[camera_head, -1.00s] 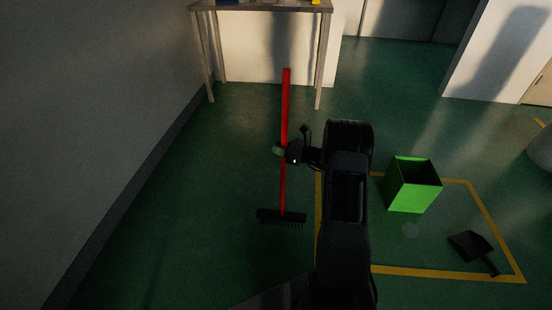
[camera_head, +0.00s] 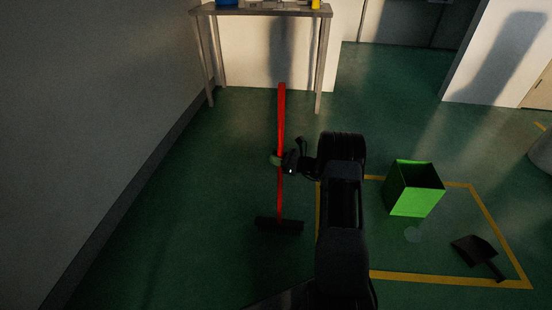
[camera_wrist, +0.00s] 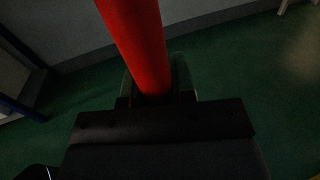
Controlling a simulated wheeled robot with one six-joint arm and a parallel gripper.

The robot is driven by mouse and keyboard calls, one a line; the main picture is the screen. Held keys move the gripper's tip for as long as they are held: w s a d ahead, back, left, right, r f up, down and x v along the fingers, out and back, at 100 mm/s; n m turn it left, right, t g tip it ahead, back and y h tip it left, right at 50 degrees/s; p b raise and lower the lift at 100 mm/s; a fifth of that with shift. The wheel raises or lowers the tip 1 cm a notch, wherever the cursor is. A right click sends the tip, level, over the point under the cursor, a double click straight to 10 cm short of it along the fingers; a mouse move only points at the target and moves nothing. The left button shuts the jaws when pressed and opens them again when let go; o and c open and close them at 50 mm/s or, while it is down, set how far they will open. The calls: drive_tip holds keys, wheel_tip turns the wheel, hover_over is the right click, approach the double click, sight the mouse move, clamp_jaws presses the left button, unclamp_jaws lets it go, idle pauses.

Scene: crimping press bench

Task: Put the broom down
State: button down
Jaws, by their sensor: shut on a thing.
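The broom (camera_head: 282,118) has a long red handle and a dark bristled head (camera_head: 279,225) at its lower end. It stands close to upright in the head view, left of my arm. My gripper (camera_head: 277,160) is shut on the handle around its middle. In the wrist view the red handle (camera_wrist: 137,40) runs up from between the jaws (camera_wrist: 157,97). The broom head appears at or close to the green floor; I cannot tell whether it touches.
A yellow-lined floor area (camera_head: 440,279) on the right holds a green bin (camera_head: 414,200) and a dark dustpan (camera_head: 474,251). A table (camera_head: 262,11) stands at the back by the wall. The floor left of the broom is clear.

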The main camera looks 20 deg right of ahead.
drive_tip(key=c, duration=0.9)
unclamp_jaws()
drive_tip(key=shift+f, duration=0.1)
drive_tip(key=shift+c, duration=0.2)
